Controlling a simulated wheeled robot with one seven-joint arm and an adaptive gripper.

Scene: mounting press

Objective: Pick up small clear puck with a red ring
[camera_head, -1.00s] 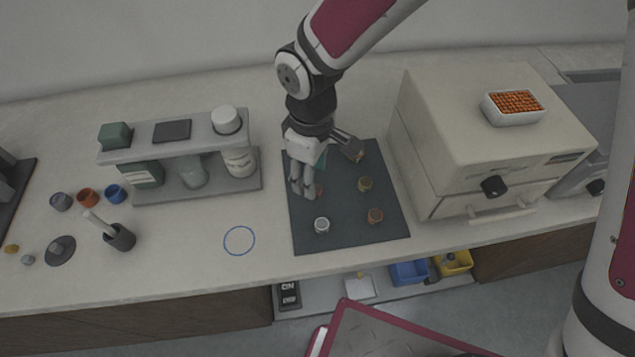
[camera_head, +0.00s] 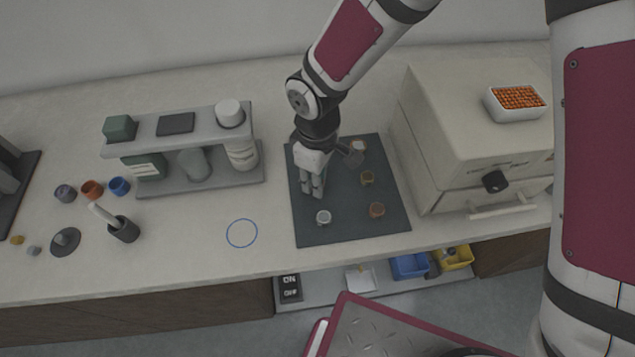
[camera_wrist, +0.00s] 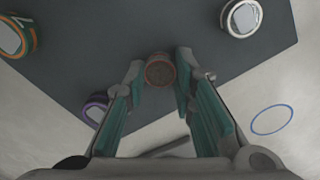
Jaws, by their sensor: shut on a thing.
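The small puck with a reddish ring (camera_wrist: 160,70) sits between my fingertips in the wrist view, its round top facing the camera. My gripper (camera_wrist: 160,77) is shut on it, one finger at each side. In the head view my gripper (camera_head: 313,191) points down over the left part of the dark mat (camera_head: 340,236), and its fingers hide the held puck. I cannot tell whether the puck is touching the mat or lifted.
Other pucks stand on the mat: a pale one (camera_head: 323,217) in front, an orange-brown one (camera_head: 377,210), an olive one (camera_head: 367,178) and one at the back (camera_head: 358,145). A grey rack (camera_head: 205,187) stands left, a large cream box (camera_head: 470,150) right. A blue circle (camera_head: 242,233) marks bare counter.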

